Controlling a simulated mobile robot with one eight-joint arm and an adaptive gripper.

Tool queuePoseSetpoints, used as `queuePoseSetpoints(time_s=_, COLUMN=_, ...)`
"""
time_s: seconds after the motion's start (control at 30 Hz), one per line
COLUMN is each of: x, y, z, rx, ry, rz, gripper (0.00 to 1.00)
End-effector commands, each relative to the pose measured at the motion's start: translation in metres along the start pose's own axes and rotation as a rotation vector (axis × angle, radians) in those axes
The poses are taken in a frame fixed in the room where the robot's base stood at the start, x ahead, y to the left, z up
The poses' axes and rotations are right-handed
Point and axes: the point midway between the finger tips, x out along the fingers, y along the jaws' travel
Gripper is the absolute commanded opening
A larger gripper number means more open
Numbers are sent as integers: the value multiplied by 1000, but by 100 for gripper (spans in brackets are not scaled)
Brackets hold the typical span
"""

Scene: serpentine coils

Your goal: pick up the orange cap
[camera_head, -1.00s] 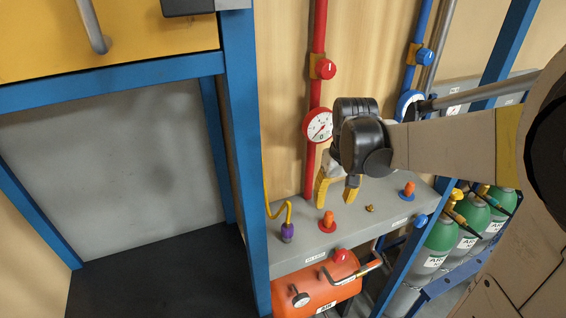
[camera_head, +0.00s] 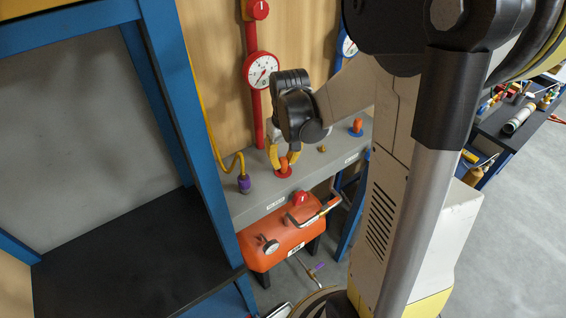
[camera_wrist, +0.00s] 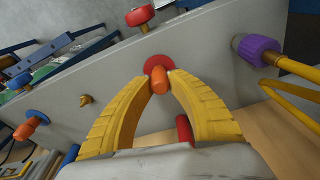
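An orange cap (camera_head: 284,161) stands on a red disc (camera_head: 283,171) on top of the grey bench. In the wrist view the same cap (camera_wrist: 160,82) shows in the middle, in front of its red disc (camera_wrist: 158,64). My gripper (camera_head: 284,160) is down at this cap, with one yellow finger on each side of it. In the wrist view the fingertips (camera_wrist: 160,78) lie close along both sides of the cap. Whether they press on it cannot be told. A second orange cap (camera_head: 357,126) sits on a blue disc (camera_head: 355,133) to the right.
A purple fitting (camera_head: 244,184) with a yellow hose stands left of the cap. A small brass fitting (camera_head: 322,149) is to the right. A red pipe and gauge (camera_head: 260,70) rise behind my gripper. The grey bench (camera_head: 310,170) has bare surface between fittings; an orange tank (camera_head: 280,236) is below.

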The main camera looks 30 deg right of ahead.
Motion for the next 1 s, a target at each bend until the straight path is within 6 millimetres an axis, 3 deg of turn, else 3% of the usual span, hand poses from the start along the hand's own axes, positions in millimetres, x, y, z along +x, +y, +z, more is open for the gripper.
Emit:
queuePoseSetpoints(time_s=0.47, x=-2, y=0, z=0, rx=0, ry=1, rz=0, gripper=0)
queuePoseSetpoints(time_s=0.63, x=-18, y=0, z=-2, rx=0, ry=1, rz=0, gripper=0)
queuePoseSetpoints(time_s=0.77, x=-42, y=0, z=-5, rx=0, ry=1, rz=0, gripper=0)
queuePoseSetpoints(time_s=1.0, x=-76, y=49, z=19, rx=7, ry=0, rz=1, gripper=0)
